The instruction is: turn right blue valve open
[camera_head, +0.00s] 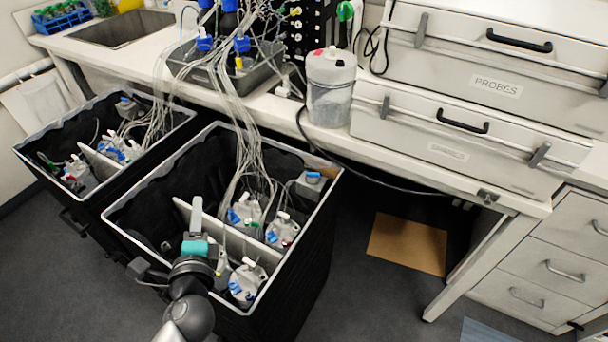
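Two blue valves stand on the bench by the clear tubing: a left one (205,41) and a right one (242,44). More blue fittings show on the bottles in the black bins, such as one in the right bin (234,215). I cannot tell which of these the task names, or how far any is turned. My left gripper (196,212) reaches over the near left part of the right bin, well away from the bench valves. It is seen nearly edge-on, so its finger gap does not show. It holds nothing that I can see. My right gripper is out of view.
The right black bin (123,232) and left black bin (42,165) stand on the floor with raised rims. Tubes hang from the bench into both. A white jug (331,88) and stacked grey cases (470,150) stand on the bench. A brown board (407,243) lies below.

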